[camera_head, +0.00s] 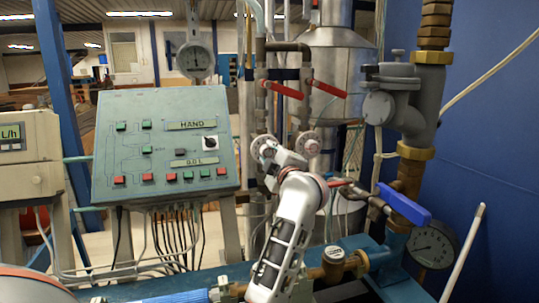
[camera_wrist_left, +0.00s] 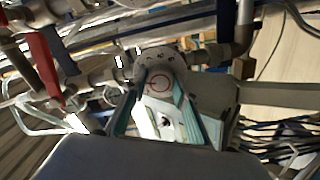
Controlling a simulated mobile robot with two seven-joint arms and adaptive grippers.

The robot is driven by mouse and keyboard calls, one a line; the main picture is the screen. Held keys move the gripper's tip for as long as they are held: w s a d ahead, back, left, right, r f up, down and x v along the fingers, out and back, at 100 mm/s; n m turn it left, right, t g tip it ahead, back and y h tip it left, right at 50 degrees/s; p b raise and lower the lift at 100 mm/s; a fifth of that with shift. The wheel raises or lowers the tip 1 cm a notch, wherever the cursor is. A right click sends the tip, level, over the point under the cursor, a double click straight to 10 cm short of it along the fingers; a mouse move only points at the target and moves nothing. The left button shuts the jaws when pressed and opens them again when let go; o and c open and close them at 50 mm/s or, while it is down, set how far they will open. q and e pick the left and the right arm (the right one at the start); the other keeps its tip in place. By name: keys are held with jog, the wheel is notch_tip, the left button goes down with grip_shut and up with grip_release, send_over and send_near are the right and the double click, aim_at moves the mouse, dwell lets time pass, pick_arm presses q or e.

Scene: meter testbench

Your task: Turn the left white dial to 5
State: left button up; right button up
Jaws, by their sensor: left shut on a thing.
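The left white dial (camera_head: 263,146) is a round, pale knob on the pipework right of the green control panel. The right white dial (camera_head: 308,143) is beside it. My left gripper (camera_head: 273,160) reaches up from below, its fingers at the left dial and partly covering it. In the left wrist view, the left dial (camera_wrist_left: 159,62) has a grey rim with small marks and a red ring on its face. The teal-edged fingers of the left gripper (camera_wrist_left: 160,87) lie on either side of its centre, shut on it. The dial's reading is too small to tell. My right gripper is not visible.
The green control panel (camera_head: 165,145) stands left of the dials. Red lever handles (camera_head: 283,89) sit above them. A blue valve handle (camera_head: 404,204) and a pressure gauge (camera_head: 433,245) are at the right. Pipes crowd the gripper closely.

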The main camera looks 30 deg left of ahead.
pick_arm(q)
jog(key=shift+r, duration=0.2)
dwell(0.3)
jog(key=o, duration=0.9)
jog(key=shift+o, duration=1)
jog(key=shift+a+f, duration=0.1)
jog(key=v, duration=0.7)
jog(key=shift+s+d, duration=0.2)
jog(key=shift+f, duration=0.1)
